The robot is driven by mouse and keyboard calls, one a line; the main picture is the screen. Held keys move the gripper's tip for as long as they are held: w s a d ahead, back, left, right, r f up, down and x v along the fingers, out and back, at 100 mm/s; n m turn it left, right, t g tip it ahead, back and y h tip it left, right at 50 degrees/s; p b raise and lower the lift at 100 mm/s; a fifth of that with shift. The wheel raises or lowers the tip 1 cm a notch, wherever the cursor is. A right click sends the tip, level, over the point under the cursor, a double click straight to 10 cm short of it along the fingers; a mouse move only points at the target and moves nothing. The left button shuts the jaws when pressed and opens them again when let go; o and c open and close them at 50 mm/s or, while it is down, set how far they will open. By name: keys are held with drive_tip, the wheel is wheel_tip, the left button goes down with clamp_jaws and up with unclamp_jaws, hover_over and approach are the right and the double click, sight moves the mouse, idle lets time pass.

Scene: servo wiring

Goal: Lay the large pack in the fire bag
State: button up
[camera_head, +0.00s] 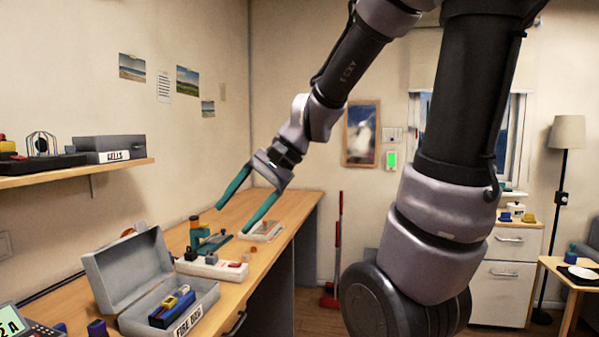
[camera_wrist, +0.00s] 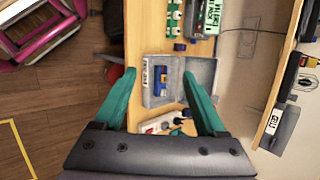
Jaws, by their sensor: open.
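The fire bag (camera_head: 190,318) is a grey box labelled "FIRE BAG" on the workbench, its lid (camera_head: 122,268) standing open. A blue pack (camera_head: 168,311) with yellow and grey parts on top lies inside it; it looks like the large pack. In the wrist view the fire bag (camera_wrist: 150,98) shows between my fingers, with the blue pack (camera_wrist: 160,88) in it. My gripper (camera_head: 231,218) has teal fingers spread wide and empty, in the air above the bench and beyond the box. The same gripper (camera_wrist: 159,74) frames the box from above, apart from it.
A white power strip (camera_head: 212,267) and a teal device (camera_head: 200,236) stand behind the box. A small dark purple block (camera_head: 97,328) sits at its left, near a meter (camera_head: 22,326). A wall shelf (camera_head: 75,173) holds a grey "CELLS" box (camera_head: 110,149). The bench's far end is mostly clear.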

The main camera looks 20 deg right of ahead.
drive_tip(key=s+d+r+n+t+h, duration=0.3)
drive_tip(key=d+r+t+h, duration=0.2)
drive_tip(key=d, duration=0.6)
wheel_tip(320, 180, up, 2)
drive_tip(key=shift+d+r+h, duration=0.15)
drive_tip(key=shift+h, duration=0.25)
